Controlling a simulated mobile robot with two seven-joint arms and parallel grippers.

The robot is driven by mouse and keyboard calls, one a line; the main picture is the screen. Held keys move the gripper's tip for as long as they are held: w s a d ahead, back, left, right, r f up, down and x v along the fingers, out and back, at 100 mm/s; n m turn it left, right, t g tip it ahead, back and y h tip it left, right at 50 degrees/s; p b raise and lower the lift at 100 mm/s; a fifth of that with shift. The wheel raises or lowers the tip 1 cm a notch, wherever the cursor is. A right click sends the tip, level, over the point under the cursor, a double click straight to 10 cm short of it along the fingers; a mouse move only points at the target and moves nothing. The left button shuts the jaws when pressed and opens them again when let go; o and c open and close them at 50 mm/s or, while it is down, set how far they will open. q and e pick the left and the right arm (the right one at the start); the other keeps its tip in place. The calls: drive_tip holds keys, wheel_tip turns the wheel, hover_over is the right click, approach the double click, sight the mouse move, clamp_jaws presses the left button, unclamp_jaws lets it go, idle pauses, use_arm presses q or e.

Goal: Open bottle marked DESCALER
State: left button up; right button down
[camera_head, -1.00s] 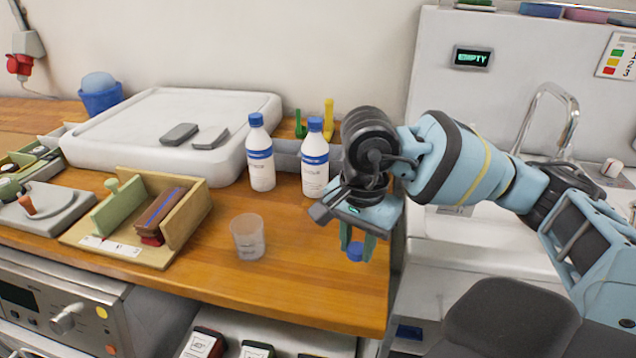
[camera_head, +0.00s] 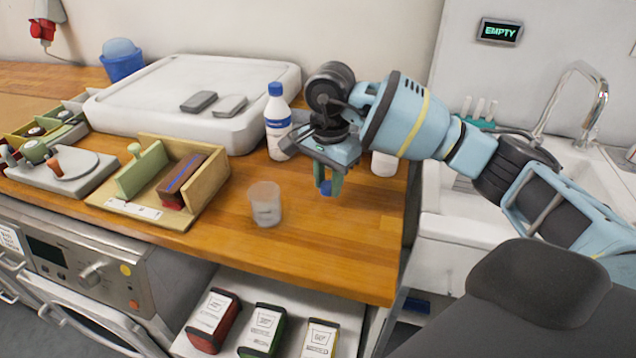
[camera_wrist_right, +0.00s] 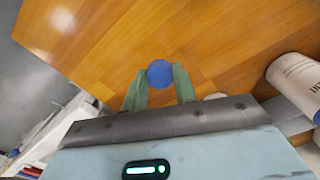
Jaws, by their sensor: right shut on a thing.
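My right gripper (camera_head: 327,182) is shut on a blue cap (camera_head: 326,189), held over the worktop with no bottle visible below it. The cap shows as a blue disc (camera_wrist_right: 160,73) between the green fingers in the right wrist view. A white bottle with a blue cap and blue label band (camera_head: 278,125) stands left of the gripper, behind it. The lower part of another white bottle (camera_head: 383,163) shows to the right of the gripper; its top is hidden by my arm. The label texts are too small to read. My left gripper is not in view.
A clear cup (camera_head: 265,204) stands on the wooden worktop (camera_head: 330,255), left of the gripper. A wooden holder (camera_head: 212,182) and a white tray (camera_head: 140,110) lie farther left. The worktop's front right area is clear. A sink with a tap (camera_head: 600,95) is at right.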

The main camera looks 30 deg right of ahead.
sight(317, 197)
drive_tip(key=shift+w+a+f, duration=0.1)
drive_tip(key=shift+w+f, duration=0.05)
drive_tip(key=shift+w, duration=1.35)
drive_tip(key=shift+w, duration=0.25)
wheel_tip(317, 197, down, 3)
drive_tip(key=shift+f, duration=0.25)
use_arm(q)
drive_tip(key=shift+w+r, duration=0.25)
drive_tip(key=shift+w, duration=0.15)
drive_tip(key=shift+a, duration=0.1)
use_arm(e)
drive_tip(key=shift+f, duration=0.1)
